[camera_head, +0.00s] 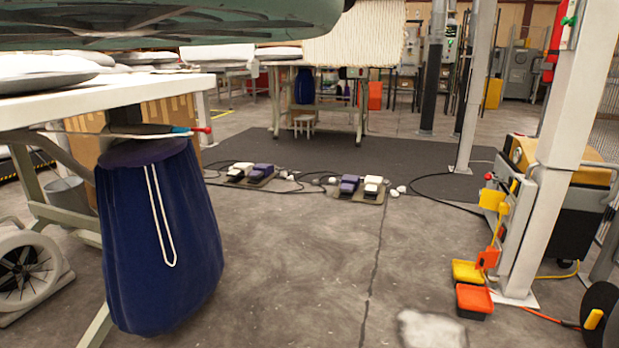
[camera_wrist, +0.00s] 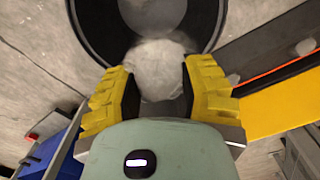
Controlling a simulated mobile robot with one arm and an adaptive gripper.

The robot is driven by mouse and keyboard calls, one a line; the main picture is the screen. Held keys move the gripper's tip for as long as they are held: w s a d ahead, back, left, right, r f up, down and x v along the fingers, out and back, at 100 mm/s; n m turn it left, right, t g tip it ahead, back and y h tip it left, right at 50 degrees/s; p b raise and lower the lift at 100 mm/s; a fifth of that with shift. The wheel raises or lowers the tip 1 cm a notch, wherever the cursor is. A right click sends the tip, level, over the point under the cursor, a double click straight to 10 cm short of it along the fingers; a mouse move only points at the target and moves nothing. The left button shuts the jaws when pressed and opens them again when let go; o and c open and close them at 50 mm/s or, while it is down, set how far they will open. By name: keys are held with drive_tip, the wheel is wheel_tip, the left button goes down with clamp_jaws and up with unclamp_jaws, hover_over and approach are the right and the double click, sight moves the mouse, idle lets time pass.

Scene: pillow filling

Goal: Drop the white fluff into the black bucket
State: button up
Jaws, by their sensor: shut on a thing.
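My gripper (camera_wrist: 158,78) shows in the wrist view, with its yellow fingers on both sides of a clump of white fluff (camera_wrist: 155,68). It is shut on the fluff. The black bucket (camera_wrist: 82,32) is at the top of the wrist view, its round dark rim partly cut off by the frame. The far part of the held fluff overlaps the near rim in the picture; I cannot tell how high it is above it. A pale patch (camera_wrist: 152,12) shows inside the bucket; I cannot tell whether it is fluff. The gripper and black bucket are not visible in the head view.
A blue drawstring bag (camera_head: 160,240) hangs by the white table (camera_head: 120,95) at left. A white patch (camera_head: 430,328) lies on the floor in front. A white post (camera_head: 555,150) with yellow and red pedals stands right.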

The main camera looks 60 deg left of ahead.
drive_tip(key=s+f+b, duration=0.3)
drive_tip(key=f+b, duration=0.4)
drive_tip(key=f, duration=0.3)
drive_tip(key=shift+s+d+f+m, duration=0.15)
drive_tip(key=shift+d+f+m, duration=0.05)
drive_tip(key=shift+f+m, duration=0.2)
drive_tip(key=o, duration=0.8)
drive_tip(key=shift+r, duration=0.15)
drive_tip(key=shift+r, duration=3.65)
